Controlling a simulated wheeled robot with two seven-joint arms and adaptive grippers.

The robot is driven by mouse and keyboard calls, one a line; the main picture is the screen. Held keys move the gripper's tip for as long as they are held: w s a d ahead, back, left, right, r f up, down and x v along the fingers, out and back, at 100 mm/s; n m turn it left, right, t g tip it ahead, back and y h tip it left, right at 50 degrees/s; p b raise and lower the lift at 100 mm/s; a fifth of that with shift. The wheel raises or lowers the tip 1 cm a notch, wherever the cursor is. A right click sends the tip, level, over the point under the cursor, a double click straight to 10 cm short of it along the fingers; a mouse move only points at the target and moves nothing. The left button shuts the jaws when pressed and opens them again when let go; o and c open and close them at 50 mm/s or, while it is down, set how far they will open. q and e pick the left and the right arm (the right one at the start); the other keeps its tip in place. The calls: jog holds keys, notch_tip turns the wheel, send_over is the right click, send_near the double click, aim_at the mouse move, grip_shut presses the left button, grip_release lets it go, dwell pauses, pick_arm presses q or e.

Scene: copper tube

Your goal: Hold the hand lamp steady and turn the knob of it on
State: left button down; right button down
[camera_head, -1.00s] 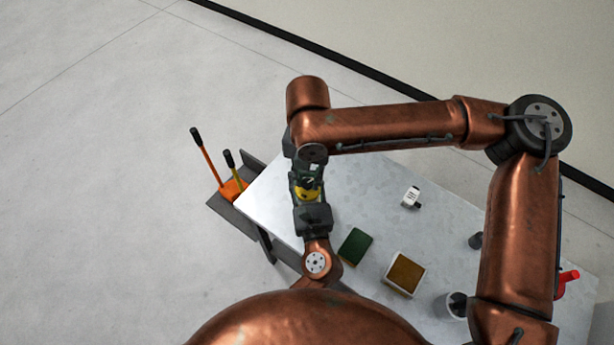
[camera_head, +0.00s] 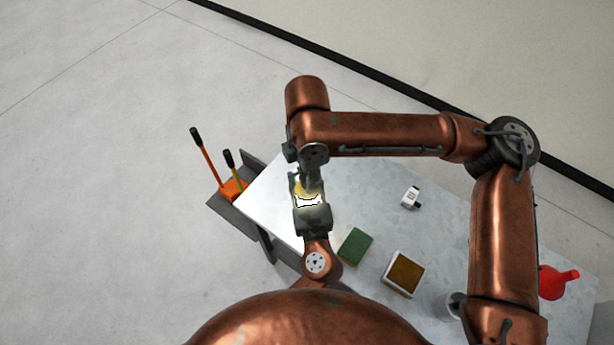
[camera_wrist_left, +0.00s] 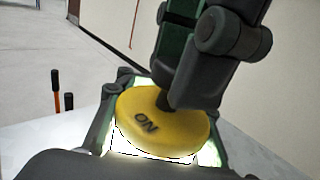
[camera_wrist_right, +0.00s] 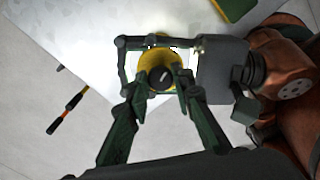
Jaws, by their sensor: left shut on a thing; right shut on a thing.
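The hand lamp (camera_head: 299,187) has a yellow top; its body shines bright white below that top. In the left wrist view the yellow top (camera_wrist_left: 143,122) carries the word ON, and a dark knob (camera_wrist_left: 165,100) stands on it. My left gripper (camera_head: 310,203) is shut on the lamp's body, with a finger on either side. My right gripper (camera_head: 313,184) comes from above and is shut on the knob. In the right wrist view the round dark knob (camera_wrist_right: 160,78) shows between the right fingertips. The lamp's underside is hidden.
A metal table (camera_head: 375,190) carries a green block (camera_head: 355,246), a brown-topped box (camera_head: 404,273), a small white bottle (camera_head: 411,197), a grey cup (camera_head: 455,304) and a red can (camera_head: 553,283). Orange long-handled tools (camera_head: 233,188) stand at the table's left edge.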

jog(key=shift+a+m, duration=0.1)
jog(key=shift+m, duration=1.5)
jog(key=shift+w, duration=0.1)
jog(key=c, duration=2)
grip_release()
jog(key=o, duration=0.3)
jog(key=shift+o, duration=0.2)
jog(key=shift+r, duration=0.1)
notch_tip(320, 180, up, 12)
